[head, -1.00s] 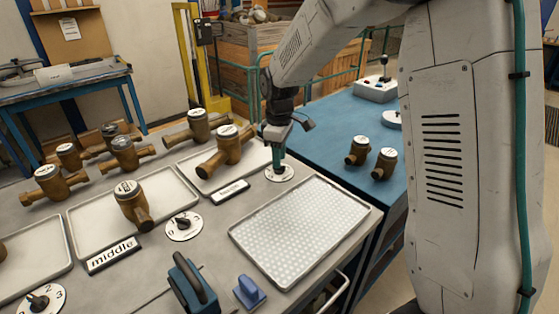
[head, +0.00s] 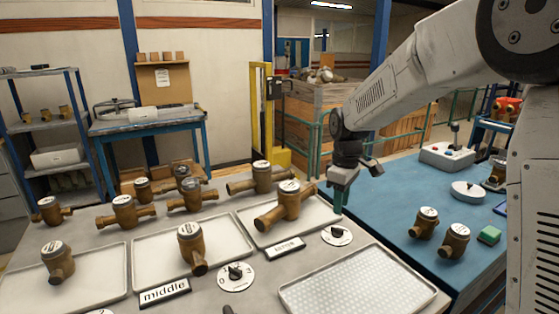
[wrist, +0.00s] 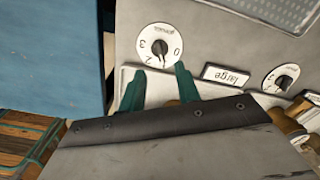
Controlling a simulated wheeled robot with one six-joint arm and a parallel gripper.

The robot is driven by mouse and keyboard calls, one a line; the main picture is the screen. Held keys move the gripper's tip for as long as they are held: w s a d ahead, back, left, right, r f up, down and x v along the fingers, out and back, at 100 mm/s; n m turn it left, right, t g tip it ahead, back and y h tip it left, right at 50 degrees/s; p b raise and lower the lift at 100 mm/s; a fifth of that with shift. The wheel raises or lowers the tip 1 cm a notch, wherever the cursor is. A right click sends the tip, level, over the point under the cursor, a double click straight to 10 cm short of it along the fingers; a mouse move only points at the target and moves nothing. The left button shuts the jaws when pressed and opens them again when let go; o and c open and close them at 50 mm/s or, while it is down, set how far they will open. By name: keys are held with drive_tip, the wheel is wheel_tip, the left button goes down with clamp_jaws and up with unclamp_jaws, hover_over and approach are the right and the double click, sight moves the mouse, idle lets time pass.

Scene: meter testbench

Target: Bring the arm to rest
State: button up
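My gripper (head: 340,203) hangs from my arm, fingers down, near the far right corner of the right-hand tray. It is raised above the bench and behind the right dial (head: 336,235). In the wrist view the two green fingers (wrist: 160,74) stand apart with nothing between them, so the gripper is open and empty. The same dial, white with a black knob (wrist: 160,58), shows just beyond the fingertips, apart from them. The knob's pointer is near the 2 and 0 marks; its exact setting is hard to tell.
Brass meters stand around; one (head: 285,207) is on the right-hand tray (head: 268,240), close left of my gripper. A perforated tray (head: 350,285) lies empty in front. The blue table (head: 390,195) at right holds meters, a green block (head: 489,235) and a control box (head: 447,158).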

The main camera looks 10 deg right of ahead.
drive_tip(key=s+d+r+m, duration=0.1)
drive_tip(key=s+r+m, duration=0.1)
drive_tip(key=s, duration=0.9)
drive_tip(key=s+d+r+m, duration=0.1)
drive_tip(key=s+r+m, duration=0.2)
drive_tip(key=s, duration=0.9)
drive_tip(key=s+d+r+m+t, duration=0.1)
drive_tip(key=s+m, duration=0.3)
drive_tip(key=s, duration=0.7)
drive_tip(key=shift+s+d+r+m, duration=0.2)
drive_tip(key=shift+s+r+m, duration=0.2)
drive_tip(key=shift+r, duration=0.45)
